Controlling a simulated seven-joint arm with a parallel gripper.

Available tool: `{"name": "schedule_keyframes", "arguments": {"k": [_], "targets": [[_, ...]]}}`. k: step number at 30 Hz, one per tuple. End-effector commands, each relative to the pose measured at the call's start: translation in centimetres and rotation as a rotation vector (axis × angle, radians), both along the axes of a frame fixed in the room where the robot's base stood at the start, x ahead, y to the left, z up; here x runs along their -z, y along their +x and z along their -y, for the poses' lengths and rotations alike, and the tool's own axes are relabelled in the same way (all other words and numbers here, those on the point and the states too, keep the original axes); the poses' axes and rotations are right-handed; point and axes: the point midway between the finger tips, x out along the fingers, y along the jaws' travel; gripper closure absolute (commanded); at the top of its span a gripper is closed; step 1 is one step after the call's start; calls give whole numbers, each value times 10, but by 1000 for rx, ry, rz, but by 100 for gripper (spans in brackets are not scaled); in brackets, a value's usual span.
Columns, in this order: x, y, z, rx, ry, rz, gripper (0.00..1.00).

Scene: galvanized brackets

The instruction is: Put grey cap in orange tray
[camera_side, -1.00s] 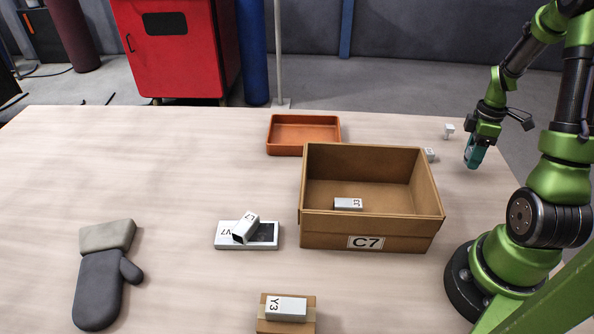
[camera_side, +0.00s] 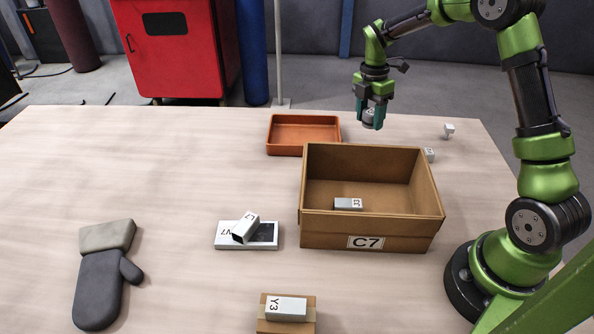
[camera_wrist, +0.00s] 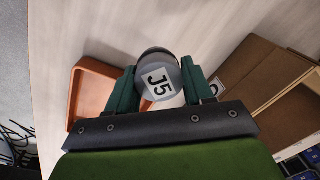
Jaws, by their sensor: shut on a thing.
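The grey cap (camera_wrist: 150,62) is round and carries a white label reading J5. My gripper (camera_side: 371,113) is shut on it, with one finger on each side, and holds it in the air; the cap also shows between the fingers in the side view (camera_side: 369,118). The orange tray (camera_side: 303,149) is shallow and looks empty. It stands on the table to the left of my gripper in the side view, and it also shows left of the fingers in the wrist view (camera_wrist: 82,102).
An open cardboard box (camera_side: 366,226) marked C7 stands in front of the tray, with a labelled metal piece (camera_side: 347,203) inside. Small white pieces (camera_side: 449,130) lie at the right. A labelled stack (camera_side: 247,235), block Y3 (camera_side: 286,309) and a glove (camera_side: 103,280) lie nearer. Table left of the tray is clear.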

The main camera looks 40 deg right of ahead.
Motion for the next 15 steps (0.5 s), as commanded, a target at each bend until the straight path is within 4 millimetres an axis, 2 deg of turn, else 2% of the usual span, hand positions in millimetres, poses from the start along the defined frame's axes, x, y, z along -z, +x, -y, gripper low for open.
{"name": "schedule_keyframes", "arguments": {"k": [1, 3, 7, 11, 15], "targets": [[1, 20, -22, -99, 0, 1, 82], [0, 42, -49, -225, 2, 0, 82], [-7, 72, -89, -424, 1, 2, 82], [-16, 89, -106, -549, -1, 2, 82], [-29, 96, -106, -621, -2, 2, 82]]}}
